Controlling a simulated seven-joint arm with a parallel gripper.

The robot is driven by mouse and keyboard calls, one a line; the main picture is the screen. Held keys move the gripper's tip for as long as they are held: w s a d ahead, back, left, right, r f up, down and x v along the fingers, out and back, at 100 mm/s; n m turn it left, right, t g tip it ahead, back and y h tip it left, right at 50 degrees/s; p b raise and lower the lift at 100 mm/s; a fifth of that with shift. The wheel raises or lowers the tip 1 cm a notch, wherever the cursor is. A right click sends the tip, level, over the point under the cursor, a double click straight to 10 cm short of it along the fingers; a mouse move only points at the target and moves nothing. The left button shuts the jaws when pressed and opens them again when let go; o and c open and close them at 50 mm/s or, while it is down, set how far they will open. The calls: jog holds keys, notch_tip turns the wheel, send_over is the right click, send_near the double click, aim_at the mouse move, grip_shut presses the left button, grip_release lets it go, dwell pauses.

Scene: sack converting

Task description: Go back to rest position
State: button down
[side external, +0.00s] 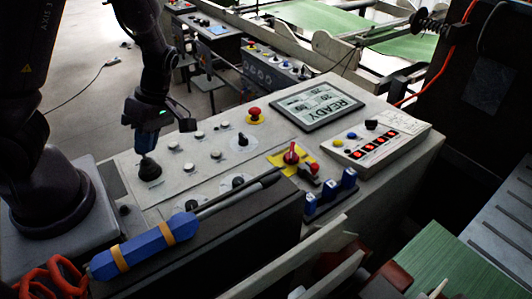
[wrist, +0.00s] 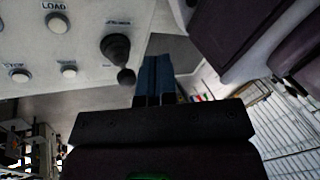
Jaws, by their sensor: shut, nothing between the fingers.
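My gripper (wrist: 154,64) points down over the left end of the control panel (side external: 205,160). Its two blue fingers are together in the wrist view, with nothing between them. In the side view the gripper (side external: 146,150) is just above a black joystick knob (side external: 149,170), and I cannot tell there whether they touch. In the wrist view the black joystick (wrist: 116,48) stands to the left of the fingertips, apart from them in the picture.
White push buttons (side external: 189,168) and a red emergency knob (side external: 254,113) are on the panel. A screen (side external: 317,105) reads READY. A blue-handled tool (side external: 145,245) lies along the front ledge. Three blue switches (side external: 330,195) stand at the front right. Green sheet material (side external: 440,268) is at the lower right.

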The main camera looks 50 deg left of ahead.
jog(key=d+r+m+t, duration=0.4)
jog(key=r+m+t, duration=0.1)
jog(key=r+m, duration=0.5)
jog(key=w+d+r+m+t, duration=0.1)
jog(key=d+r+m+t, duration=0.3)
jog(key=r+m, duration=0.7)
jog(key=m+t, duration=0.1)
jog(key=m, duration=0.2)
jog(key=shift+w+d, duration=0.25)
jog(key=shift+w, duration=0.05)
jog(key=c, duration=1.8)
grip_release()
jog(key=shift+r, duration=0.1)
